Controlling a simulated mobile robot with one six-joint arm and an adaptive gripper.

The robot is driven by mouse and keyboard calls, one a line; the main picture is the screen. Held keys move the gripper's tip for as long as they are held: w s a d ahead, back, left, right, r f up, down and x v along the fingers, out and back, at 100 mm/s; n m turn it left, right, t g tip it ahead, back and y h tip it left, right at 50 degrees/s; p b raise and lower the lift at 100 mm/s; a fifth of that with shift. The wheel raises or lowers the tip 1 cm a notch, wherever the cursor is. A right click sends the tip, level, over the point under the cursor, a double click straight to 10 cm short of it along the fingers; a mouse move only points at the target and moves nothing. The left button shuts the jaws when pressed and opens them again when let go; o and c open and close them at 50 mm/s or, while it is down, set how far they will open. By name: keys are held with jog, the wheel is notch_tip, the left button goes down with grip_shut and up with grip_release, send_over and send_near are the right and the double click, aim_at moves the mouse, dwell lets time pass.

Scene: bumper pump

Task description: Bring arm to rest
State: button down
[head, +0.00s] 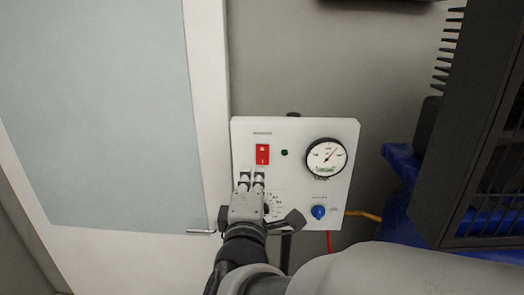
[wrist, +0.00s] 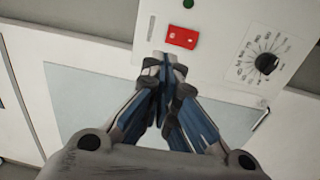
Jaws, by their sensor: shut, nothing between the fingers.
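My gripper (head: 252,178) is shut and empty in front of the white pump panel (head: 338,221), just below its red rocker switch (head: 262,154). In the wrist view my closed fingertips (wrist: 168,62) point toward the panel, a little left of and below the red switch (wrist: 182,37). I cannot tell whether they touch the panel. My arm reaches up from the bottom of the head view and hides part of the numbered dial, whose black knob (wrist: 266,63) shows clearly in the wrist view.
The panel also carries a round gauge (head: 326,157), a dark green lamp (head: 284,153) and a blue knob (head: 318,212). Red and yellow hoses leave it below and to the right. A black finned unit (head: 480,130) on a blue support stands at right. A pale door (head: 110,100) is at left.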

jog(key=s+d+f+m+g+b, duration=0.5)
jog(key=s+d+f+m+g, duration=0.2)
jog(key=s+f, duration=0.5)
jog(key=s+d+f+m+g+b, duration=0.6)
jog(key=s+d+f+m, duration=0.3)
jog(key=s, duration=0.5)
notch_tip(320, 180, down, 3)
jog(key=shift+s+d+r+m+g+y, duration=0.1)
jog(key=shift+s+d+m+g+y, duration=0.25)
jog(key=shift+m, duration=0.45)
jog(key=shift+w+a, duration=0.1)
